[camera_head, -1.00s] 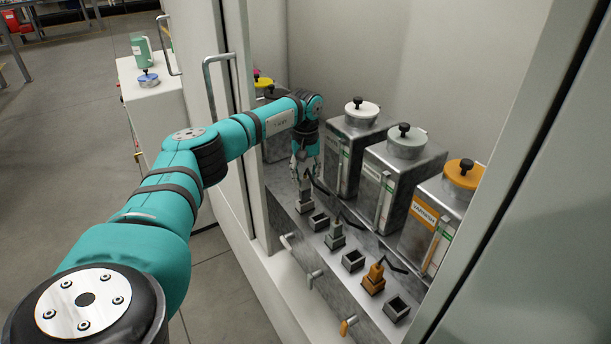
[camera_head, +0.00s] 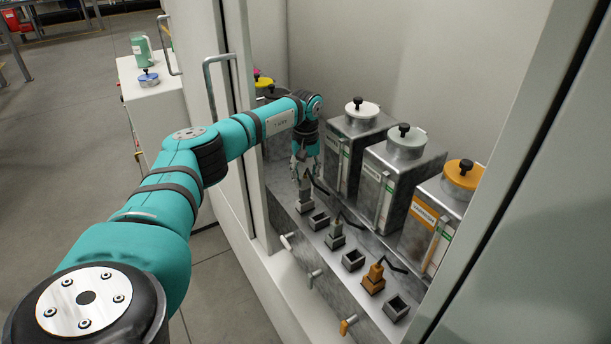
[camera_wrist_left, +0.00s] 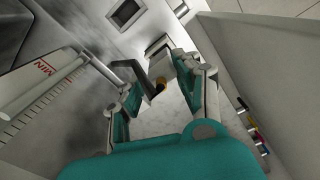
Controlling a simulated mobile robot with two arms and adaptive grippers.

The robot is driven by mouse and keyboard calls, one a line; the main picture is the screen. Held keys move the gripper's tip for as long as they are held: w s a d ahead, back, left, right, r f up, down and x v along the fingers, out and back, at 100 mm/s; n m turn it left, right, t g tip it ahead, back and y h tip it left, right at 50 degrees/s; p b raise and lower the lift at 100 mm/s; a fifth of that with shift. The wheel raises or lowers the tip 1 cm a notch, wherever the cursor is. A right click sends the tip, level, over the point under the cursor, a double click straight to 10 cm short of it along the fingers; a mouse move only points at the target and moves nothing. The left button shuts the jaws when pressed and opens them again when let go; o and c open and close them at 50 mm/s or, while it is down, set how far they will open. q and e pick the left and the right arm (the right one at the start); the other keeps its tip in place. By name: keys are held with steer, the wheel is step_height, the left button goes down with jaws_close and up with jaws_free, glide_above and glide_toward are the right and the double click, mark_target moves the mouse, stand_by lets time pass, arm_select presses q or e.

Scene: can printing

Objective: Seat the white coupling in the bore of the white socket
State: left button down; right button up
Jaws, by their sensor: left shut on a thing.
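My left gripper (camera_head: 305,166) points down over the front row of sockets in the cabinet. It is shut on the white coupling (camera_head: 304,187), a pale grey-white piece with a dark hose at its side. The coupling is upright at the white socket (camera_head: 305,207), a small square grey block on the metal ledge. How deep it sits in the bore is hidden. In the left wrist view, the coupling (camera_wrist_left: 161,68) shows between the fingers, close to the socket (camera_wrist_left: 156,46). My right gripper is not in view.
An empty square socket (camera_head: 319,220) is just right of the white one. Green (camera_head: 335,237) and orange (camera_head: 375,274) couplings stand further along the ledge. Metal tanks (camera_head: 352,150) with coloured lids stand behind. The cabinet's door (camera_head: 208,110) is left of my arm.

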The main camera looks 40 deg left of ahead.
mark_target(306, 197)
arm_select(q)
steer(key=shift+f+b, duration=1.35)
steer(key=shift+f, duration=0.75)
steer(key=c, duration=0.8)
jaws_free()
steer(key=shift+c, duration=0.2)
steer(key=shift+r, duration=0.1)
step_height(306, 197, up, 12)
steer(key=shift+f, duration=0.1)
